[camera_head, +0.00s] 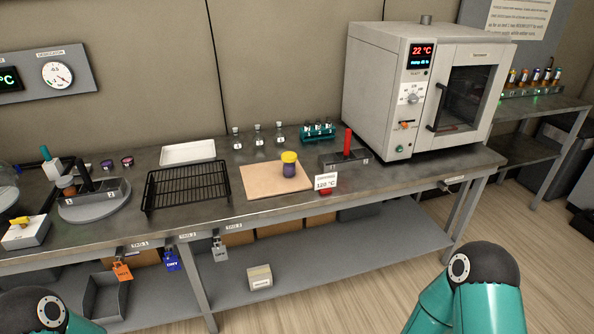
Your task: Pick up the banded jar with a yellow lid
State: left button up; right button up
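A jar with a yellow lid (289,165) stands upright on a tan board (262,184) on the bench. Its body is dark purple with a lighter band; finer detail is too small to tell. Nothing touches the jar except the board under it. Teal and black links of my arms show at the lower left and lower right corners. Neither of my grippers is in view.
A black wire rack (187,186) stands left of the board. A block with a red handle (347,144), a 125 °C sign (326,182) and an oven (420,85) are to the right. Small bottles (258,136) and a teal tube rack (317,131) stand behind.

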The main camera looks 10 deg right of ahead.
aim_at(288, 170)
jog(key=z, duration=0.2)
jog(key=i, duration=1.2)
jog(key=u, duration=2.7)
jog(key=k, duration=1.55)
